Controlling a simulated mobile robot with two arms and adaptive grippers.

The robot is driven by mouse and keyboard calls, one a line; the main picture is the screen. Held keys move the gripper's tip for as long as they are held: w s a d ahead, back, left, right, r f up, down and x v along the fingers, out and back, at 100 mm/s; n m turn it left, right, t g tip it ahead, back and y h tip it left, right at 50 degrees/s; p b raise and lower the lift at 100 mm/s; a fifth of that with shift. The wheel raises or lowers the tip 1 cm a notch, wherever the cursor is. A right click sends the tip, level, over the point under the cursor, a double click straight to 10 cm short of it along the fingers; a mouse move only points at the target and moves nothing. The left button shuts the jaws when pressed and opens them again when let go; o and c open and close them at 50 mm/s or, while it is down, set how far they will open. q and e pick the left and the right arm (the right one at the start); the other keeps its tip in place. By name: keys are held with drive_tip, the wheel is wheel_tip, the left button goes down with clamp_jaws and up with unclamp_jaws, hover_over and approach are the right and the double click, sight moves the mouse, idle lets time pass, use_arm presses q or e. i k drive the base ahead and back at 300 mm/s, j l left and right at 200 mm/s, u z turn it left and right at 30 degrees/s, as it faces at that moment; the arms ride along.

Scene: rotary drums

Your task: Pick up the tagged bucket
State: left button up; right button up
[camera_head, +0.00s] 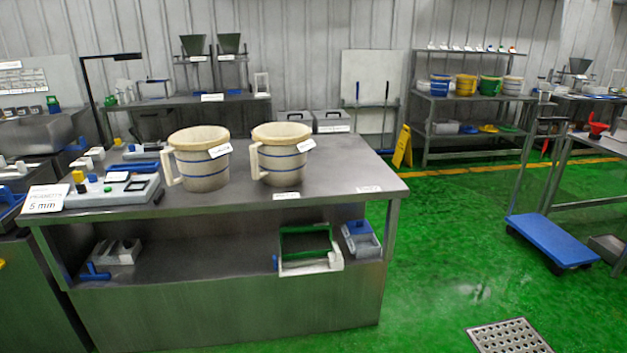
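Two cream buckets with blue bands stand upright side by side on the steel table (345,183) in the head view. The left bucket (203,170) has a handle on its left side and a white tag (220,150) at its upper right. The right bucket (283,165) looks alike, with its handle on the left and a white tag (306,145) at its rim. The writing on both tags is too small to read. I cannot see inside either bucket. Neither of my grippers is in view.
A digital scale-like device (112,192) and small items crowd the table's left end. Grey lidded boxes (332,121) stand at its back. A yellow floor sign (402,147), a blue dolly (552,241) and a floor drain (508,337) are on the right. The green floor between is clear.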

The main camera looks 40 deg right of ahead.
sight(280, 149)
drive_tip(key=i+z, duration=0.15)
drive_tip(key=z, duration=0.35)
drive_tip(key=i+j+z, duration=0.35)
drive_tip(key=i+j, duration=0.25)
drive_tip(key=i, duration=0.15)
drive_tip(key=i+j+z, duration=0.3)
drive_tip(key=i+j, duration=0.35)
drive_tip(key=j, duration=0.2)
drive_tip(key=i+j, duration=0.5)
drive_tip(key=j, duration=0.15)
drive_tip(key=i+j, duration=0.5)
drive_tip(key=j, duration=0.15)
drive_tip(key=z, duration=1.05)
drive_tip(key=l+z, duration=0.1)
drive_tip(key=z, duration=0.3)
drive_tip(key=i+l+z, duration=0.1)
drive_tip(key=z, duration=0.3)
drive_tip(key=i+z, duration=0.1)
drive_tip(key=z, duration=0.35)
drive_tip(key=i+l+z, duration=0.1)
drive_tip(key=z, duration=0.7)
drive_tip(key=i+l, duration=0.1)
drive_tip(key=i, duration=2.2)
drive_tip(key=i+u, duration=0.25)
drive_tip(key=i, duration=0.35)
drive_tip(key=i+u, duration=0.2)
drive_tip(key=i, duration=0.45)
drive_tip(key=i+l+u, duration=0.25)
drive_tip(key=i, duration=0.35)
